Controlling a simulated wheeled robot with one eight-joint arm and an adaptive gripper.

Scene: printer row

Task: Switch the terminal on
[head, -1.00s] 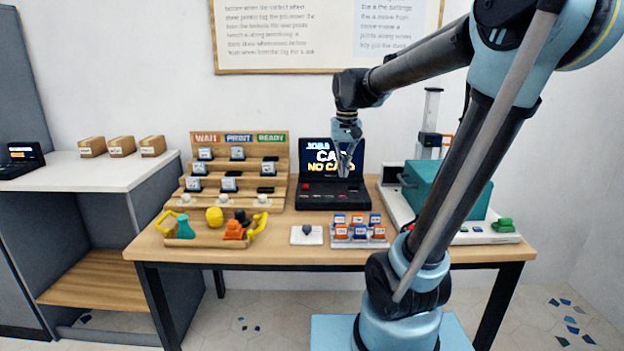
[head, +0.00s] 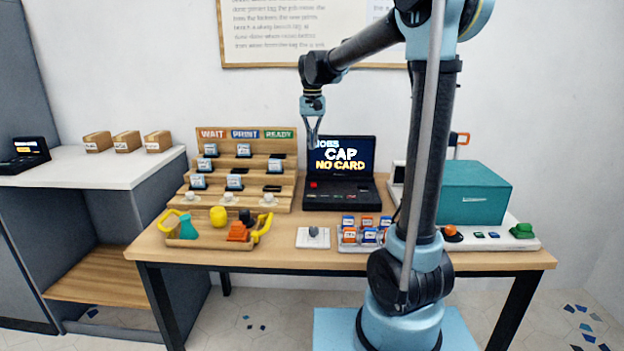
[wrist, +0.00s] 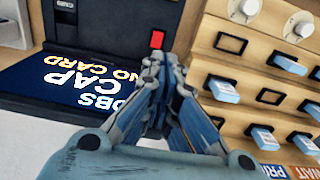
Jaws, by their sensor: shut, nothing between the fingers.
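The terminal (head: 339,186) is a black device with a raised screen (head: 341,155), standing at the back middle of the wooden table. Its screen is lit and reads "JOBS CAP NO CARD". A small red button (head: 313,184) sits at the left of its lower panel; it also shows in the wrist view (wrist: 157,39). My gripper (head: 312,144) is shut and empty. In the head view it hangs in front of the screen's left edge, above the red button. In the wrist view my fingertips (wrist: 160,64) appear just below the button; contact cannot be told.
A stepped wooden rack (head: 205,150) with several cards stands left of the terminal. A tray (head: 200,243) of coloured tools and a grey switch plate (head: 302,239) lie in front. A teal printer (head: 475,195) stands right. Another black device (head: 30,150) sits on the white counter.

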